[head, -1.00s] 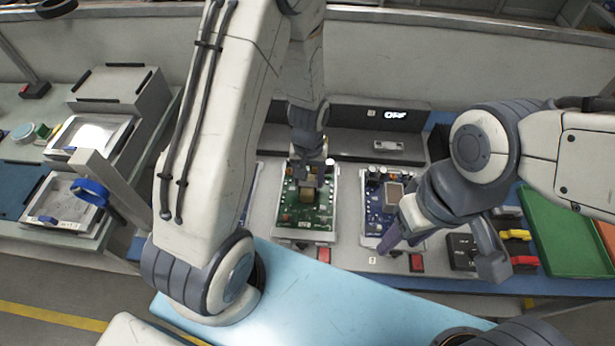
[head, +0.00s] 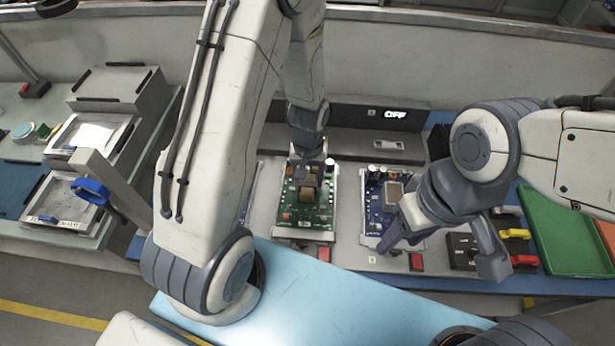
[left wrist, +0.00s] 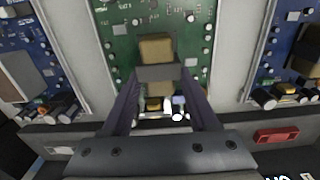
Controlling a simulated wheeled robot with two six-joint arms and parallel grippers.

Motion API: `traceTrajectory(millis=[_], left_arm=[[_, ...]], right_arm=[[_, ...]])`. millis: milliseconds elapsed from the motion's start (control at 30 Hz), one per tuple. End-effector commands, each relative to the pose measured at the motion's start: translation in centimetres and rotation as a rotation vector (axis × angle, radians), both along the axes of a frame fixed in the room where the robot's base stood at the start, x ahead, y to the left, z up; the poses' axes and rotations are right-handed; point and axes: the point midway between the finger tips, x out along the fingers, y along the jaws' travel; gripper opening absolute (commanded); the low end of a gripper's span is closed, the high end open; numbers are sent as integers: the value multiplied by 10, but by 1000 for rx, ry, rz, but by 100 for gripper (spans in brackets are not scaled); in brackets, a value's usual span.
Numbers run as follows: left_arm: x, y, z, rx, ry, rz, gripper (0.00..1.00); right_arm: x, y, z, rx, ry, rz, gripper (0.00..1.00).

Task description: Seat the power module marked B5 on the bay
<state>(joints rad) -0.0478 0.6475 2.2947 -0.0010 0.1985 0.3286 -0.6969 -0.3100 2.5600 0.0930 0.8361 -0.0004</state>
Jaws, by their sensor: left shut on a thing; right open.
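A green circuit board (head: 290,212), which I take to be the power module, lies in the middle of the grey bay (head: 348,215); its marking is too small to read. It also shows in the left wrist view (left wrist: 120,45). My left gripper (head: 308,186) reaches down onto it from behind, shut on the tan block (left wrist: 156,48) at its centre. The gripper's two fingers (left wrist: 158,73) close there in the left wrist view. I cannot tell whether the board is fully down. My right gripper (head: 440,258) is open and empty beside the blue board.
A blue board (head: 374,215) lies right of the green one, partly behind my right gripper. A display (head: 395,114) at the back reads OFF. Green tray (head: 565,235) at right; trays and a blue-handled item (head: 92,188) at left.

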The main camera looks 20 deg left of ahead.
Motion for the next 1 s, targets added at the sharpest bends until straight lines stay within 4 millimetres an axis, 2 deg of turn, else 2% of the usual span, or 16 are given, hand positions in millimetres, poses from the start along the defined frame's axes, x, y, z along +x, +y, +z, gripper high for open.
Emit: traceTrajectory(millis=[1000], left_arm=[[1, 0, -9, 0, -2, 0, 0]], right_arm=[[0, 0, -6, 0, 0, 0, 52]])
